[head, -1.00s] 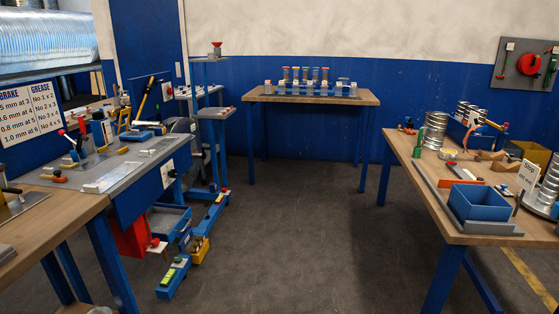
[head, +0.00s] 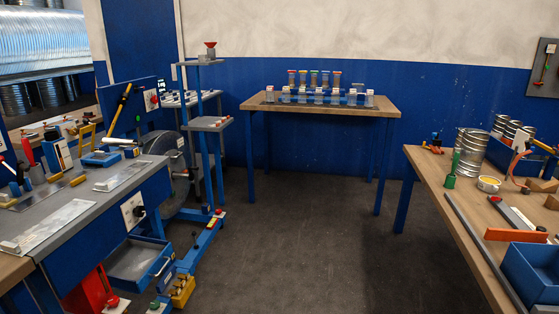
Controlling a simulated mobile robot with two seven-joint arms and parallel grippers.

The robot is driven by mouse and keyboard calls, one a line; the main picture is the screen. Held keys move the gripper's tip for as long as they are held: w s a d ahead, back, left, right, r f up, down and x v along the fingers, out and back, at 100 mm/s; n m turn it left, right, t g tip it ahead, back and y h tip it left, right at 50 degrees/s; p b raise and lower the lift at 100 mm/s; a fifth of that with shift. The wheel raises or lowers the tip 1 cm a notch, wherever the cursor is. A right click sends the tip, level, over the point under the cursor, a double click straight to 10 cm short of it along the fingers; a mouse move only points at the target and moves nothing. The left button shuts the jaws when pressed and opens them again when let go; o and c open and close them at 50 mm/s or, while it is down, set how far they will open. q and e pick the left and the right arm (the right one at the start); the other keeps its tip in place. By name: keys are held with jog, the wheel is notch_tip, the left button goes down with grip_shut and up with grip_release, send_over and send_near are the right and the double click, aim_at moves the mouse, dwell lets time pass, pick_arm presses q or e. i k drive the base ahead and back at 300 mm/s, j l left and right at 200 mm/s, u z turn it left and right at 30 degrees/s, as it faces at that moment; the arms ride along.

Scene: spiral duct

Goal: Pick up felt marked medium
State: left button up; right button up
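I cannot pick out a felt marked medium; any small labels are too small to read. On the far wooden table (head: 262,106) a row of small blocks or holders with clear fronts (head: 320,96) stands before several coloured-top containers (head: 314,78). Neither of my grippers shows in the head view.
A left workbench (head: 102,206) carries tools, metal plates and a blue-handled item. Its drawer (head: 134,262) stands open below. A stepped shelf stand (head: 205,122) is beyond it. The right table (head: 462,197) holds cans (head: 470,150) and a blue box (head: 532,270). The floor (head: 300,240) between is clear.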

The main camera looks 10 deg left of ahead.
aim_at(99, 155)
jog(key=i+l+u, duration=0.2)
jog(key=i, duration=1)
jog(key=j, duration=0.1)
